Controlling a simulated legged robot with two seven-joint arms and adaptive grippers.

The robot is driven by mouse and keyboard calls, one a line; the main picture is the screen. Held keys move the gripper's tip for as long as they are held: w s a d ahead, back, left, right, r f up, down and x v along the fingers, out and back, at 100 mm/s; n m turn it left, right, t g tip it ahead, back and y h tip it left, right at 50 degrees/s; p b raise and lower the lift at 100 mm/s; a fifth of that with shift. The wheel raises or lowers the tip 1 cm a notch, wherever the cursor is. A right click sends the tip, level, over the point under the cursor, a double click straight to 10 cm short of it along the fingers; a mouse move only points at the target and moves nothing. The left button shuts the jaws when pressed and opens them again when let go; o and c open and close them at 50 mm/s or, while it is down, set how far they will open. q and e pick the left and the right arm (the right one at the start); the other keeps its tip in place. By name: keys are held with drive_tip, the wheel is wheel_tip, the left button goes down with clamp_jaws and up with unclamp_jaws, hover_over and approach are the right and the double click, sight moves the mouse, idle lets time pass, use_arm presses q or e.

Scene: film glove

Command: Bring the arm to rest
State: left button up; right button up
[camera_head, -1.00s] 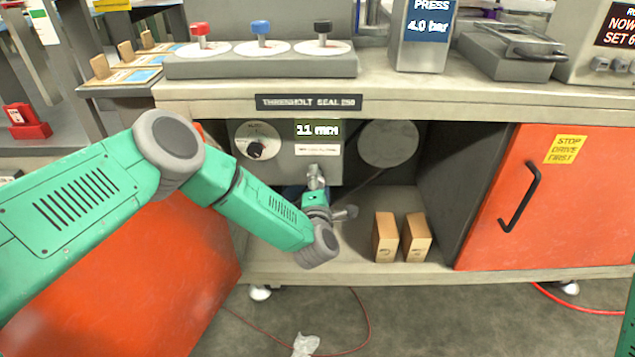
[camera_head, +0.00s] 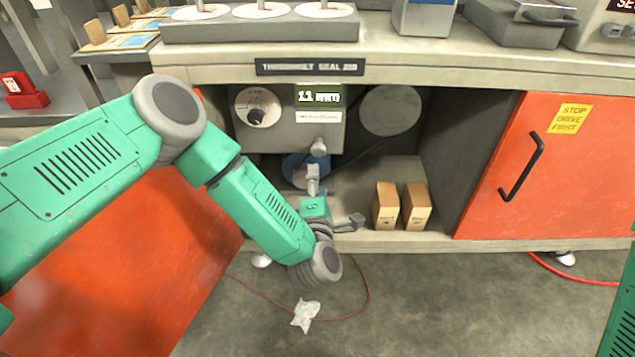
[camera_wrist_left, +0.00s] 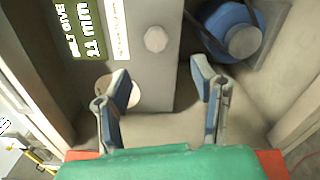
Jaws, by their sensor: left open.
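My left arm (camera_head: 255,205) is green and grey and reaches from the left toward the open bay under the bench. My left gripper (camera_head: 312,172) is just below and in front of the grey knob (camera_head: 318,147) on the grey control box. In the left wrist view the gripper (camera_wrist_left: 160,73) has its two blue-grey fingers spread with nothing between them. The knob (camera_wrist_left: 156,38) lies beyond the fingertips, apart from them. A blue motor (camera_wrist_left: 240,40) is beyond the right finger; it is partly hidden behind the gripper in the head view. My right gripper is out of view.
Two wooden blocks (camera_head: 387,206) stand on the bay shelf right of my gripper. An open orange door (camera_head: 150,270) is behind my left arm, and a shut orange door (camera_head: 545,165) is at right. A cable and a crumpled white scrap (camera_head: 305,315) lie on the floor.

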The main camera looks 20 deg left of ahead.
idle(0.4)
use_arm(q)
drive_tip(key=s+d+f+m+g+h, duration=0.2)
drive_tip(key=s+f+m+g+h, duration=0.6)
drive_tip(key=s+f+m, duration=0.6)
drive_tip(key=s+a+m+g+y, duration=0.1)
drive_tip(key=s+a+m+g, duration=0.5)
drive_tip(key=s, duration=0.5)
drive_tip(key=s+a+r+m+g+y, duration=0.15)
drive_tip(key=s+a+m, duration=0.25)
drive_tip(key=s+a, duration=0.45)
wheel_tip(320, 180, up, 14)
drive_tip(key=s+g+p, duration=0.1)
drive_tip(key=s+p, duration=0.1)
drive_tip(key=p, duration=1.1)
drive_tip(key=shift+s+d+f+m+p, duration=0.15)
drive_tip(key=shift+s+d+m+p, duration=0.2)
drive_tip(key=shift+d, duration=0.1)
drive_tip(key=shift+w+f+y, duration=0.1)
drive_tip(key=shift+w+y, duration=0.05)
drive_tip(key=shift+y, duration=0.1)
